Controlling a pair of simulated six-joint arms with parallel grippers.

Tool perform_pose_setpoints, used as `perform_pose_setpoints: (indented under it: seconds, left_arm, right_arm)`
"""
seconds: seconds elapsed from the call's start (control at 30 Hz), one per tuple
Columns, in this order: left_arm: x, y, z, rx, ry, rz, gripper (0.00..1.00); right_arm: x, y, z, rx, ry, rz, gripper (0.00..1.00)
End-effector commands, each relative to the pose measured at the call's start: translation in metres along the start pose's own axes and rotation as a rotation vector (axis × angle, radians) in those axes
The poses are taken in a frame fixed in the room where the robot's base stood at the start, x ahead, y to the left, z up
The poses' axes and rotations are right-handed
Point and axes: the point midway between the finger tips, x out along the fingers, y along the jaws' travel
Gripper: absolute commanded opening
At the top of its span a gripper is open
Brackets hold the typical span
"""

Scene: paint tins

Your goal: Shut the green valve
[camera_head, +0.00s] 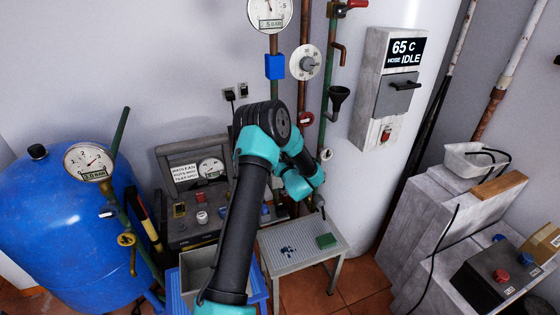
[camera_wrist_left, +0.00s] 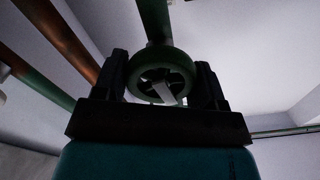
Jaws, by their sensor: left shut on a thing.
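The green valve (camera_wrist_left: 163,58) shows in the left wrist view as a dark green spoked handwheel on a green pipe (camera_wrist_left: 153,20). My left gripper (camera_wrist_left: 163,78) has one black finger on each side of the wheel and is shut on its rim. A pale piece shows through the spokes. In the head view my left arm (camera_head: 250,210) rises from the bottom and bends toward the pipes. There the arm hides the green valve, and I cannot make out the fingers. My right gripper is in neither view.
Vertical pipes carry a gauge (camera_head: 270,12), a dial (camera_head: 305,62), a red handwheel (camera_head: 305,119) and a black funnel (camera_head: 338,96). A blue tank (camera_head: 60,230) stands left. A small table (camera_head: 300,262) holds a green block (camera_head: 326,241). A grey control box (camera_head: 393,85) hangs right.

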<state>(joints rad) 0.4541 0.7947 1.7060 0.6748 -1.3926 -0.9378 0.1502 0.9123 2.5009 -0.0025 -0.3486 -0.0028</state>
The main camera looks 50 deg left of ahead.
Motion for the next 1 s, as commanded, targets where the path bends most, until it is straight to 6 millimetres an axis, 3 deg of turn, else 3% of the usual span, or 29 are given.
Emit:
perform_pose_setpoints:
  seconds: [0.3,0.87,0.9,1.0]
  left_arm:
    - [-0.0001,0.0006,0.0000,0.170,0.000,-0.001,0.41]
    - [-0.0001,0.0008,0.0001,0.210,0.000,0.000,0.41]
    - [-0.0001,0.0008,0.0001,0.210,0.000,0.000,0.68]
    - [-0.0001,0.0008,0.0001,0.210,0.000,0.000,0.77]
  right_arm:
    - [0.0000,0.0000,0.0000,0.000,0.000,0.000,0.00]
    - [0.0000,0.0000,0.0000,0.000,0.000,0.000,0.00]
    - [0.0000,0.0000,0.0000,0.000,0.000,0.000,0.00]
    - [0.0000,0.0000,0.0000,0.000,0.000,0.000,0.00]
